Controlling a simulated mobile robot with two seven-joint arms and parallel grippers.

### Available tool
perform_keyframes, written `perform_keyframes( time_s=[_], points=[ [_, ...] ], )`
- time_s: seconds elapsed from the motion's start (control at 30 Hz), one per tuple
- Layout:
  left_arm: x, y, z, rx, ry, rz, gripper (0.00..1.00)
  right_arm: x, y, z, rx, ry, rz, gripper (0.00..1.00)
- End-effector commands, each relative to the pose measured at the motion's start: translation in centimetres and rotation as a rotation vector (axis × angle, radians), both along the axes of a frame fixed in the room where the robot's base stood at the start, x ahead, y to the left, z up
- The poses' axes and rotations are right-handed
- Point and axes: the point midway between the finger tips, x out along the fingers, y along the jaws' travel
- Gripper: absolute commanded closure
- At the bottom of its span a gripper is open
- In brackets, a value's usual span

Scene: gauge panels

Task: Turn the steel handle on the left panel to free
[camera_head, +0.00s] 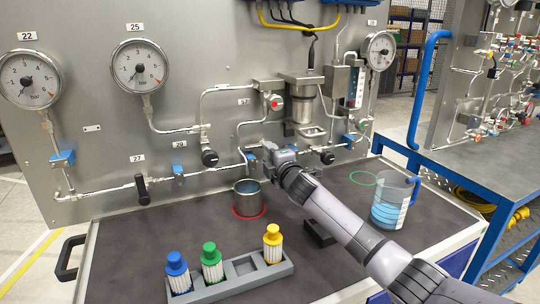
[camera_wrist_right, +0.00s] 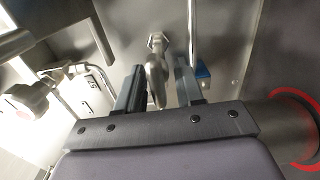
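The left panel (camera_head: 100,110) is a grey board with gauges, pipes and valves. The steel handle (camera_wrist_right: 156,75) shows in the right wrist view as a short bright lever below a hexagonal nut. My right gripper (camera_head: 272,153) is at the panel's lower pipe, above and right of the metal cup, and hides the handle in the head view. In the right wrist view my right gripper (camera_wrist_right: 160,82) is open, one finger on each side of the handle, with a narrow gap at the right finger. Contact on the left side is hard to tell. My left gripper is not in view.
A metal cup (camera_head: 247,197) stands in a red ring. A rack (camera_head: 240,278) holds blue, green and yellow-capped bottles. A jug (camera_head: 391,203) of blue liquid stands at right. Black-handled valves (camera_head: 142,189) and (camera_head: 209,158) sit along the pipes. A second panel stands at far right.

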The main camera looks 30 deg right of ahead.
Motion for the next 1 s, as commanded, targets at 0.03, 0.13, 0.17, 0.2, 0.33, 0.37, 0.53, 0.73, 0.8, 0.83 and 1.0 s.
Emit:
perform_keyframes(
  time_s=[0.03,0.13,0.17,0.2,0.33,0.37,0.53,0.73,0.8,0.83,1.0],
  points=[
    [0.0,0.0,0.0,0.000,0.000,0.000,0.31,0.0,0.0,0.0,0.001,0.000,0.000,0.62],
    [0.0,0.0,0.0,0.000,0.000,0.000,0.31,0.0,0.0,0.0,0.001,0.000,0.000,0.62],
    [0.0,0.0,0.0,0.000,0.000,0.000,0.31,0.0,0.0,0.0,0.001,0.000,0.000,0.62],
    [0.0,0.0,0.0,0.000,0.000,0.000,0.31,0.0,0.0,0.0,0.001,0.000,0.000,0.62],
    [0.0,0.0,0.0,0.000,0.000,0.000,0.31,-0.1,0.0,0.0,0.001,0.000,0.000,0.62],
    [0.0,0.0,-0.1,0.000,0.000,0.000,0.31,-0.2,0.0,0.0,0.001,0.000,0.000,0.62],
    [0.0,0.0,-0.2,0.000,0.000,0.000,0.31,-1.2,0.0,-0.1,0.000,-0.001,-0.001,0.62],
    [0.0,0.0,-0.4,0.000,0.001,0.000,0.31,-3.3,0.1,-0.1,0.000,0.000,0.001,0.62],
    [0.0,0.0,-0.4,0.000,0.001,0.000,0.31,-4.1,0.2,-0.1,-0.001,0.000,0.001,0.62],
    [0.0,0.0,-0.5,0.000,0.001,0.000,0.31,-4.4,0.2,-0.1,-0.001,0.000,0.000,0.62],
    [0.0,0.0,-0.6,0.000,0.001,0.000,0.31,-6.0,0.3,-0.1,0.000,0.000,0.000,0.62]
  ],
)
